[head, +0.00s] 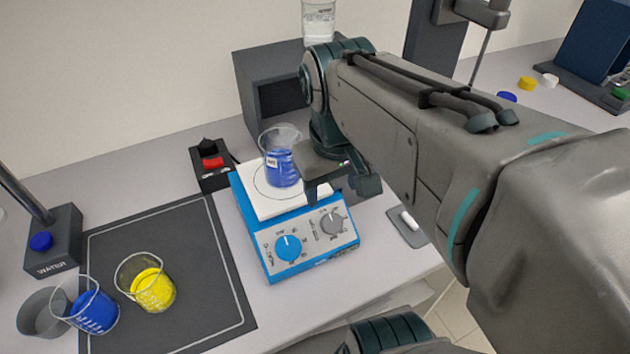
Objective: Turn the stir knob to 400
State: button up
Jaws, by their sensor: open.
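The blue hotplate stirrer (312,262) stands on the bench with a white top plate. Its sloped front has a blue knob (288,248) on the left and a grey knob (331,223) on the right. The dial markings are too small to read, so I cannot tell which knob is for stirring or its setting. A beaker of blue liquid (281,172) stands upright on the plate. My gripper (338,188) is open, above the right rear part of the stirrer, behind the grey knob and right of the beaker. It appears apart from both knobs. My arm hides part of the bench.
A dark mat (190,262) lies to the left. On its left side are a beaker of yellow liquid (153,287) and a beaker of blue liquid (94,310). A black box with a red switch (212,162) stands behind the stirrer. A dark grey cabinet (262,85) stands farther back.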

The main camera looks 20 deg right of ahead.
aim_at(331, 221)
notch_tip(331, 221, up, 4)
jog(key=a+n+g+b, duration=0.1)
jog(key=n+b, duration=0.1)
jog(key=shift+h, duration=0.3)
jog(key=f, duration=0.9)
jog(key=d+f, duration=0.1)
jog(key=f, duration=0.3)
jog(key=shift+w+f+b, duration=0.15)
jog(key=shift+f+b, duration=0.05)
jog(key=shift+b, duration=0.1)
jog(key=c, duration=1)
